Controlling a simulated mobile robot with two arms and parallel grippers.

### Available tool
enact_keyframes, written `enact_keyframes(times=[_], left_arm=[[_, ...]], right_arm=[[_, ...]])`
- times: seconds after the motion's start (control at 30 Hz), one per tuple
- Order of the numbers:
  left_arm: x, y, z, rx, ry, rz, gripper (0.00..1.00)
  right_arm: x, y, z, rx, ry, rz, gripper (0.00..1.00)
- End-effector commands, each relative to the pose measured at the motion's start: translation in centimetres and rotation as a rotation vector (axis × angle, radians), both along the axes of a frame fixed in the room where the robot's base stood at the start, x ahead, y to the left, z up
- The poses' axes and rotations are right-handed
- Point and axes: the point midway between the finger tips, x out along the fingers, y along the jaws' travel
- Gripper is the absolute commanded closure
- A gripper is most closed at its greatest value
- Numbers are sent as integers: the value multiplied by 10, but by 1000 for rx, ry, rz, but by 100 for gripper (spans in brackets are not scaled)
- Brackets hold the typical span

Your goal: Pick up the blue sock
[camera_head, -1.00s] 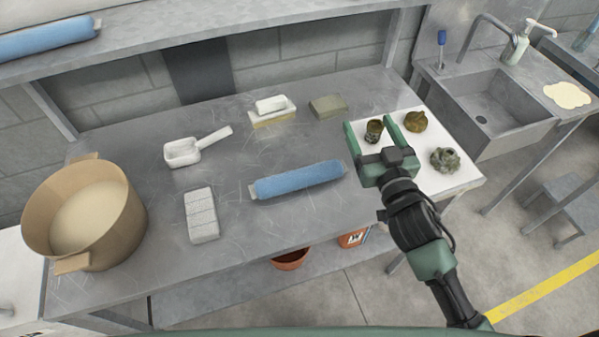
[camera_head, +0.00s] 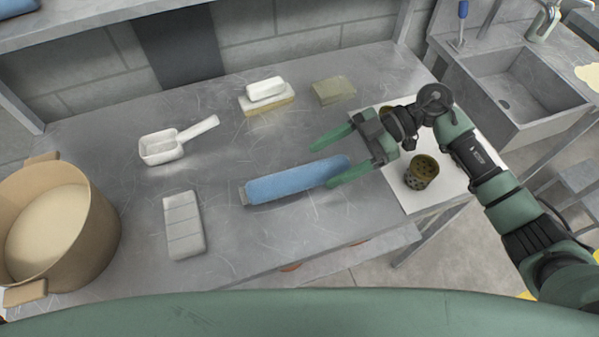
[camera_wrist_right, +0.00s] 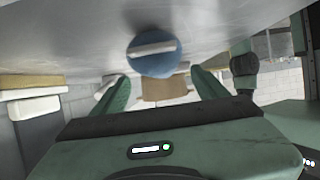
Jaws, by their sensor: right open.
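The blue sock (camera_head: 290,184) is a long blue roll lying on the grey metal table, slanting up to the right. My right gripper (camera_head: 321,166) is open at its right end, with one green finger on the far side and one on the near side. In the right wrist view, the sock's round end (camera_wrist_right: 154,58) shows ahead, between the open fingers (camera_wrist_right: 160,82). I cannot tell whether the fingers touch it. My left gripper is not in view.
A white scoop (camera_head: 175,143), a pale ribbed block (camera_head: 184,226) and a large tan pot (camera_head: 95,235) stand to the left. Sponge-like blocks (camera_head: 266,92) lie behind. A perforated cup (camera_head: 421,172) stands on a white mat (camera_head: 440,190) at right, near the sink (camera_head: 520,90).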

Motion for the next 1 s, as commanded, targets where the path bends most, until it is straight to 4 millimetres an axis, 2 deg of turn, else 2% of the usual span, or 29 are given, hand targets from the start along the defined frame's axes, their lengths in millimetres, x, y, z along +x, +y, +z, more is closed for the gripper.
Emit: enact_keyframes(times=[0.33, 0.43, 0.77, 1.0], left_arm=[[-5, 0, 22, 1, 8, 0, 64], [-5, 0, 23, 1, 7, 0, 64], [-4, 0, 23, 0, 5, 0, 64], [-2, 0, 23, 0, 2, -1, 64]], right_arm=[[-17, 46, -3, 10, 1, 2, 26], [-20, 57, -11, 8, 0, 1, 26], [-21, 63, -16, 7, -2, 0, 26], [-21, 63, -16, 7, -2, 0, 93]])
